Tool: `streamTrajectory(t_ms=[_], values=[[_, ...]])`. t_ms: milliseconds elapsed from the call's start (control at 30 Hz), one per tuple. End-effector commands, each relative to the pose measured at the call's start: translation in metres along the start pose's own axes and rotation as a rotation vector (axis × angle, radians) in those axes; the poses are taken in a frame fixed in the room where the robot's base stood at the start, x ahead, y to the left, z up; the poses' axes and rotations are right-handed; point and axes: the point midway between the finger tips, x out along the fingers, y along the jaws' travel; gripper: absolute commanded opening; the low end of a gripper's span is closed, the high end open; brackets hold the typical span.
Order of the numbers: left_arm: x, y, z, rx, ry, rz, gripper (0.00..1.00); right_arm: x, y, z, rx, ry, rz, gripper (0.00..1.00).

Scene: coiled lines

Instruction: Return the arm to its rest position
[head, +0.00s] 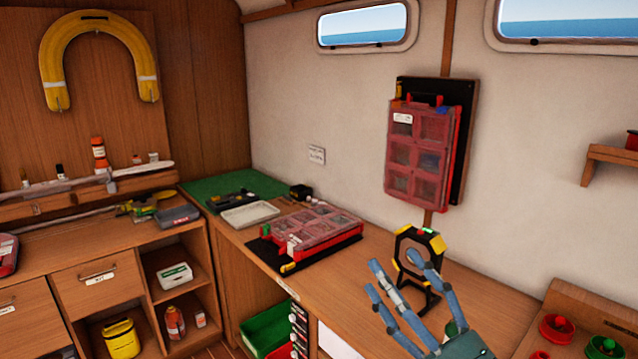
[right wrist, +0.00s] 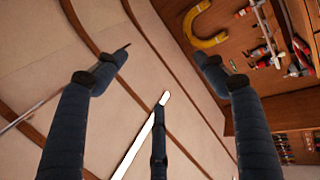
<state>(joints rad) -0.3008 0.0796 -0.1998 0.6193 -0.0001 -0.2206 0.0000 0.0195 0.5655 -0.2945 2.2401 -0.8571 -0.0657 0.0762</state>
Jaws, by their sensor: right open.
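My right gripper (head: 398,280) shows at the lower right of the head view, above the wooden bench (head: 345,285). Its blue-grey fingers are spread and empty, pointing up and left. In the head view they partly overlap a black and yellow reel-like device (head: 432,243) on a stand; I cannot tell whether they touch it. In the right wrist view the fingers (right wrist: 158,80) are spread apart with nothing between them; the ceiling and a wooden wall lie beyond. My left gripper is not in view.
A red organizer case (head: 318,230) lies on a black mat on the bench; another red case (head: 418,150) hangs on the wall. A white tray (head: 250,215) sits farther back. A yellow horseshoe buoy (head: 97,45) hangs at left.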

Motion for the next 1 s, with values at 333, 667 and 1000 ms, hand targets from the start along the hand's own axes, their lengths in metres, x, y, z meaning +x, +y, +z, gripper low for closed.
streamTrajectory(t_ms=[333,667,1000], values=[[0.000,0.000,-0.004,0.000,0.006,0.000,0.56,-0.169,-0.136,0.129,0.654,-0.947,-0.200,0.71],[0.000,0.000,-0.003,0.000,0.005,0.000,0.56,-0.330,-0.236,0.069,0.978,-1.454,-0.545,0.71],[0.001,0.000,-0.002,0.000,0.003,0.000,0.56,-0.415,-0.274,-0.001,1.125,-1.687,-0.805,0.71]])
